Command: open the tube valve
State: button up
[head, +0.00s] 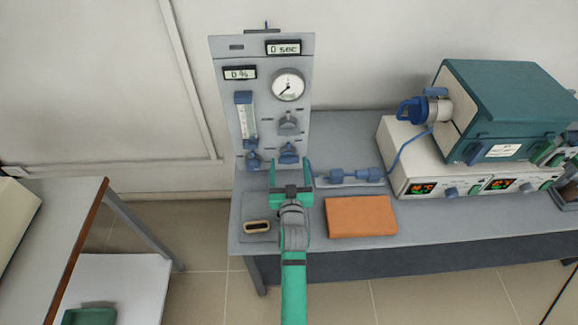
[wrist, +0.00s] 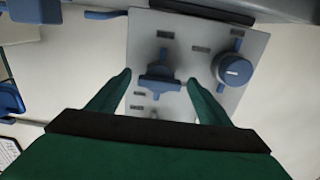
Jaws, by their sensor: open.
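A grey gauge panel (head: 268,60) stands upright on the bench. Low on its right side is a blue T-shaped valve handle (head: 288,150). It also shows in the middle of the wrist view (wrist: 160,78), with its bar lying across the picture. My green gripper (head: 290,164) is open in front of this handle. In the wrist view, the fingertips (wrist: 160,76) lie on either side of the handle, with a visible gap on both sides. How deep the fingers reach past it I cannot tell. The labels beside it are unreadable.
A round blue knob (wrist: 232,68) sits beside the handle, close to one finger. A grey knob (head: 289,124) is above the handle. Blue tube fittings (head: 350,176) and an orange-brown block (head: 361,217) lie to the right on the bench. A teal furnace (head: 510,95) stands farther right.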

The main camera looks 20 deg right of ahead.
jog(key=c, duration=1)
jog(key=shift+c, duration=0.2)
jog(key=shift+m, duration=0.3)
jog(key=m, duration=0.8)
jog(key=shift+a+m, duration=0.15)
jog(key=shift+m, duration=0.25)
jog(key=m, duration=0.4)
jog(key=shift+r+m, duration=0.1)
jog(key=shift+m, duration=0.2)
jog(key=shift+r+m, duration=0.1)
jog(key=shift+m, duration=1.8)
